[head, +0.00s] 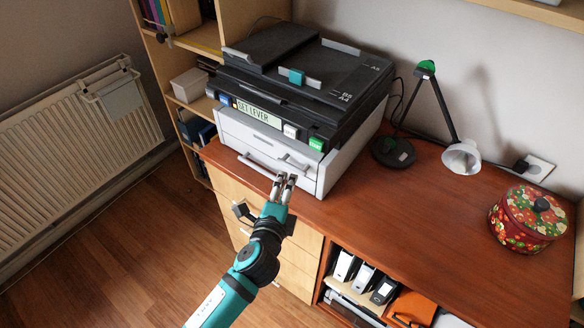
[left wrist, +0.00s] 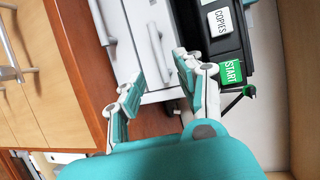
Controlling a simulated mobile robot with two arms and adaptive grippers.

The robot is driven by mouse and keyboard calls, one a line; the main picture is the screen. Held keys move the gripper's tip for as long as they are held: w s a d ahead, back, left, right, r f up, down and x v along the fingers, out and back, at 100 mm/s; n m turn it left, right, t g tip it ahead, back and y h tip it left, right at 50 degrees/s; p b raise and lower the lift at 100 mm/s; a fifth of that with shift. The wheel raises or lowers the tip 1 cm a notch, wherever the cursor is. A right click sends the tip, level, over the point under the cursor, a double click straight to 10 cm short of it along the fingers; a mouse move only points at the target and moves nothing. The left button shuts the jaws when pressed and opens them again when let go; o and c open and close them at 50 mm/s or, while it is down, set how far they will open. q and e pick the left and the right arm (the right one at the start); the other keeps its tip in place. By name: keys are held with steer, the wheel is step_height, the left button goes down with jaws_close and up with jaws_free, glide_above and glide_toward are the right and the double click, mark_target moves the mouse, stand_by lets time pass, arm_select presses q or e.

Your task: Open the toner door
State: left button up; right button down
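The printer stands on the wooden desk with a dark scanner top and a light front (head: 267,143); its display (head: 258,113) reads "SET LEVER". A long bar handle (head: 257,165) crosses the lower front, and a smaller grey handle or lever (head: 293,161) sits to its right. I cannot tell for sure which front panel is the toner door; no panel stands open. My left gripper (head: 285,180) is just in front of the printer's lower right front. In the left wrist view its fingers (left wrist: 160,75) are apart and empty, with the small handle (left wrist: 155,42) beyond the gap. My right gripper is not in view.
A desk lamp (head: 442,110) and a red floral pot (head: 530,218) stand right of the printer. The desk between them is clear. Drawers and a shelf of binders (head: 362,277) are below. A bookshelf and a radiator (head: 75,150) are at the left.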

arm_select(q)
steer(key=x, duration=0.7)
steer(key=shift+f, duration=0.1)
jaws_close()
